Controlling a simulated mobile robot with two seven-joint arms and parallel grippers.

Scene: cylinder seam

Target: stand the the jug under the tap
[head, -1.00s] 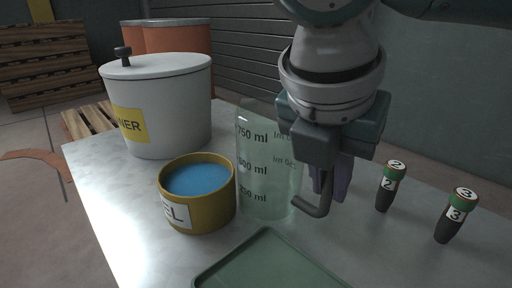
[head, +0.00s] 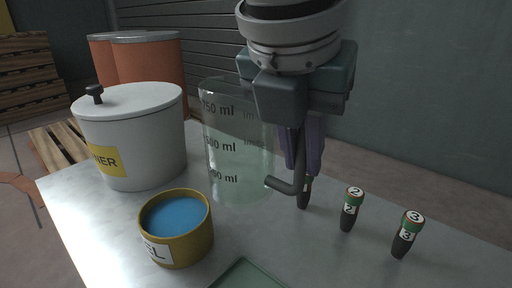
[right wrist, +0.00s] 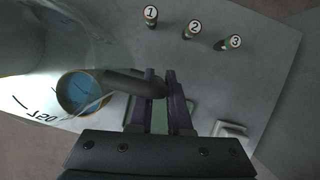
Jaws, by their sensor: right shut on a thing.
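The jug (head: 235,150) is a clear, greenish measuring vessel with ml marks and a grey handle (head: 284,187). It looks upright in the head view, behind and right of the yellow tub; I cannot tell how far its base is above the table. My right gripper (head: 304,150) is shut on the jug's handle, with its purple fingers pointing down. In the right wrist view the handle (right wrist: 126,82) runs to the fingers (right wrist: 160,78), and part of the clear jug (right wrist: 70,40) fills the left. I see no clear tap. My left gripper is not in view.
A yellow tub (head: 200,240) with blue contents stands in front of the jug. A white lidded pot (head: 140,150) stands behind at left. Small bottles marked 2 (head: 349,210) and 3 (head: 406,235) stand at right, another by the handle. A green tray (head: 245,277) lies in front.

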